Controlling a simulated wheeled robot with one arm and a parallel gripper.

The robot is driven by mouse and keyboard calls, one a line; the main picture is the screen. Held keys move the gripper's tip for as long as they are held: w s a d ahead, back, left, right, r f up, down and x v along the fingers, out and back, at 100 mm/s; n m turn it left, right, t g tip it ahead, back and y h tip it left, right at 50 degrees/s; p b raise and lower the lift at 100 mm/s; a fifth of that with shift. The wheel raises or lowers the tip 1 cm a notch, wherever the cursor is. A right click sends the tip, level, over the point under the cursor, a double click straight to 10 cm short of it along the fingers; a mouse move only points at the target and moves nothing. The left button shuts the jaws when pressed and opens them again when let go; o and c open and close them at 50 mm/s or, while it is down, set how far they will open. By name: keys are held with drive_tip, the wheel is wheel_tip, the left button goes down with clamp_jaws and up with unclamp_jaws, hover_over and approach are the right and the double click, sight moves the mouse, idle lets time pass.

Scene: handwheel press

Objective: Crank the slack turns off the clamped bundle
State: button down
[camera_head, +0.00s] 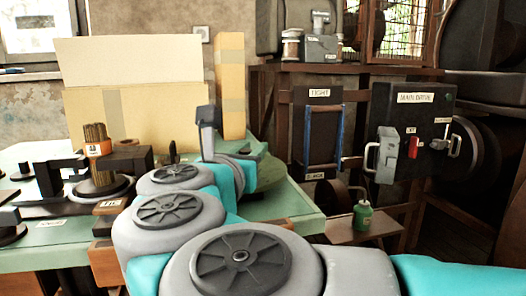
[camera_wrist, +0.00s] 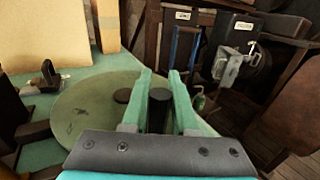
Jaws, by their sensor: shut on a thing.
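The bundle (camera_head: 97,135) of brown rods stands upright on a dark round base at the left of the head view, with an orange tag on it and a dark clamp beside it. In the wrist view a flat pale-green handwheel (camera_wrist: 85,112) lies below my gripper, with a dark round hub (camera_wrist: 122,96). My gripper (camera_wrist: 160,88) has its two green fingers on either side of a dark upright handle (camera_wrist: 160,112) near the wheel's right side and is shut on it. In the head view my own arm hides most of the wheel and the grip.
A gauge board (camera_head: 318,135) marked TIGHT at the top, with blue side bars, stands right of the bench. A black MAIN DRIVE box (camera_head: 415,118) with levers is farther right. A green oil can (camera_head: 363,215) stands on a low shelf. Cardboard (camera_head: 150,85) stands behind the bench.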

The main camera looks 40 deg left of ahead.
drive_tip(key=shift+d, duration=0.1)
idle(0.3)
drive_tip(key=c, duration=0.7)
unclamp_jaws()
drive_tip(key=shift+s+d, duration=0.1)
drive_tip(key=shift+s, duration=0.05)
drive_tip(key=v, duration=0.7)
drive_tip(key=shift+s+d, duration=0.1)
drive_tip(key=shift+s, duration=0.2)
